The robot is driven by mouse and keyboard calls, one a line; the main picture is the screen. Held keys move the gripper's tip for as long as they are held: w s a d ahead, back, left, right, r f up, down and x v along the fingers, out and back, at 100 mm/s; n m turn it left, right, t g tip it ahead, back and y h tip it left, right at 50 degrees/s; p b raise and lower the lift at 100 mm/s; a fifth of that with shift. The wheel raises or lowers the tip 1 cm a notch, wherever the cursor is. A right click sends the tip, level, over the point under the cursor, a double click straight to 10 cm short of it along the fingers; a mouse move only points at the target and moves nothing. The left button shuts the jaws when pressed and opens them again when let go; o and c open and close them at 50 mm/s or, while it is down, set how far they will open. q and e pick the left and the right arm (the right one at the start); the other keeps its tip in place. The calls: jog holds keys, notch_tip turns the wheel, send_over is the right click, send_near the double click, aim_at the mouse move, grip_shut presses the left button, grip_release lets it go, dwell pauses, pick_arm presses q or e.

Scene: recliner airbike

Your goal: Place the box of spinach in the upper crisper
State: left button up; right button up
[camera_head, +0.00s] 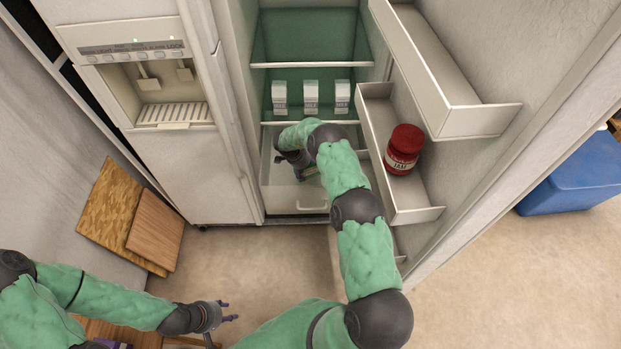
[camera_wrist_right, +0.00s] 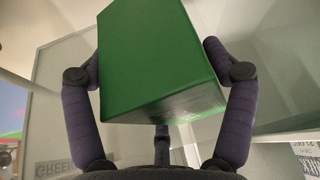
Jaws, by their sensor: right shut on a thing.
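The spinach box is the green box (camera_wrist_right: 158,55) in the right wrist view. My right gripper (camera_wrist_right: 165,72) has a finger on each side of it and is shut on it. In the head view my right gripper (camera_head: 296,163) is inside the fridge, over the crisper drawer, and its arm hides most of the box. The crisper drawer (camera_head: 290,202) stands pulled out with its handle at the front. I cannot tell whether the box touches the drawer. My left gripper (camera_head: 226,311) is open and empty, low outside the fridge.
Several shelves are above the drawer; one holds three white cartons (camera_head: 311,97). The open fridge door (camera_head: 540,60) on the right has bins, one with a red jam jar (camera_head: 404,150). Wooden boards (camera_head: 155,232) lean at left. A blue container (camera_head: 578,175) stands beyond the door.

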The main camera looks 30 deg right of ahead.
aim_at(302, 175)
notch_tip(302, 175, down, 10)
jog(key=b, duration=0.4)
jog(key=shift+d+f, duration=0.1)
jog(key=shift+f, duration=0.05)
jog(key=shift+f, duration=0.2)
jog(key=o, duration=1.1)
jog(key=shift+p+v, duration=1.45)
jog(key=shift+v, duration=2.45)
jog(key=shift+d, duration=0.1)
